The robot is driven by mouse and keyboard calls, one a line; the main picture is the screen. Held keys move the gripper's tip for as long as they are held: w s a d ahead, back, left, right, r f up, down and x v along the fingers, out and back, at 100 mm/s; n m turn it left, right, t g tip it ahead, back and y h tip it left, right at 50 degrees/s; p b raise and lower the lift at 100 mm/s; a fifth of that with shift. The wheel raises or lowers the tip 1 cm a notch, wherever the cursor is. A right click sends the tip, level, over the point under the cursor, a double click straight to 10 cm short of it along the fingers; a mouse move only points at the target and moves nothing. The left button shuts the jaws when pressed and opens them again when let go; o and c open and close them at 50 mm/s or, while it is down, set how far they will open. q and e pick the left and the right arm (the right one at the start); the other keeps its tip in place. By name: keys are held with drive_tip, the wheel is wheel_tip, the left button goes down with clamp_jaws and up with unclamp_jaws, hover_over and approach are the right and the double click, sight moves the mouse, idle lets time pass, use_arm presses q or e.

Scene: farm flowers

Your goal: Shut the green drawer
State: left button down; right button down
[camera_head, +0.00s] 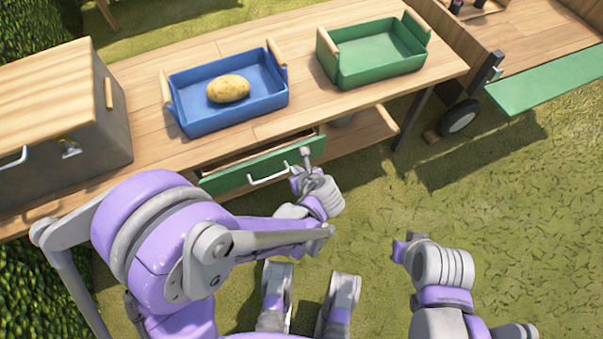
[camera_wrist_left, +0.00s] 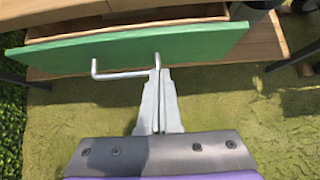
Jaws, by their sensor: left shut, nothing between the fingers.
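The green drawer (camera_head: 262,164) is under the wooden table and stands partly open, with a gap above its front panel. It also shows in the left wrist view (camera_wrist_left: 190,40), where the inside shows above the green front. Its silver handle (camera_head: 268,178) sticks out from the front; it also shows in the left wrist view (camera_wrist_left: 112,76). My left gripper (camera_head: 306,153) is shut and empty, at the right end of the drawer front. In the left wrist view its fingertips (camera_wrist_left: 157,72) are close to the handle's right end; contact cannot be told. My right gripper (camera_head: 402,247) is off to the right over grass.
On the table (camera_head: 225,40) stand a blue tray (camera_head: 205,124) with a potato (camera_head: 228,89) in it and an empty green tray (camera_head: 375,60). A box (camera_head: 55,120) stands at the left. A low shelf (camera_head: 360,137) lies below the table. A wheeled cart (camera_head: 540,90) is at the upper right. Grass is clear at right.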

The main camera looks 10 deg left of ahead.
sight(285, 150)
use_arm(q)
drive_tip(key=shift+w+a+f, duration=0.2)
drive_tip(key=shift+w+a, duration=0.5)
drive_tip(key=shift+w, duration=0.35)
drive_tip(key=shift+w+a+f, duration=0.2)
drive_tip(key=shift+w+a, duration=0.5)
drive_tip(key=shift+w, duration=0.3)
drive_tip(key=shift+w+a+b, duration=0.2)
drive_tip(key=shift+w+a, duration=0.2)
drive_tip(key=shift+w, duration=0.2)
drive_tip(key=shift+w+a+b, duration=0.2)
drive_tip(key=shift+w+a, duration=0.15)
drive_tip(key=shift+w, duration=0.2)
drive_tip(key=shift+s+d, duration=0.1)
